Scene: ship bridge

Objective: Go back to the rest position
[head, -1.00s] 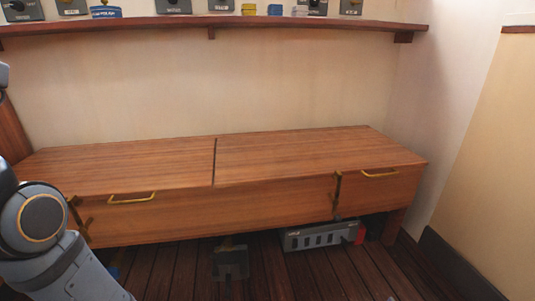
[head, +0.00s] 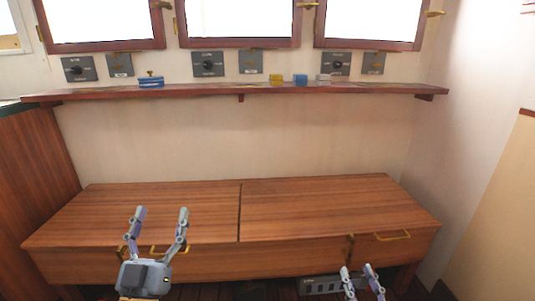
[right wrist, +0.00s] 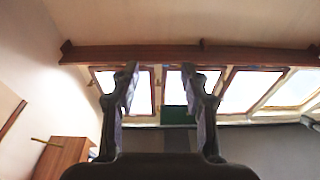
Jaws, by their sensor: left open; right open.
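My left gripper (head: 160,222) is open and empty in the head view, fingers pointing up in front of the left part of the wooden bench (head: 310,208). My right gripper (head: 359,276) is at the bottom edge of the head view, with only its spread fingers showing, in front of the bench's right part. In the right wrist view my right gripper (right wrist: 158,80) is open, with nothing between its fingers.
A wooden shelf (head: 200,90) runs along the wall above the bench, holding a blue tin (head: 151,82), a yellow block (head: 276,79) and a blue block (head: 300,79). The bench top is clear.

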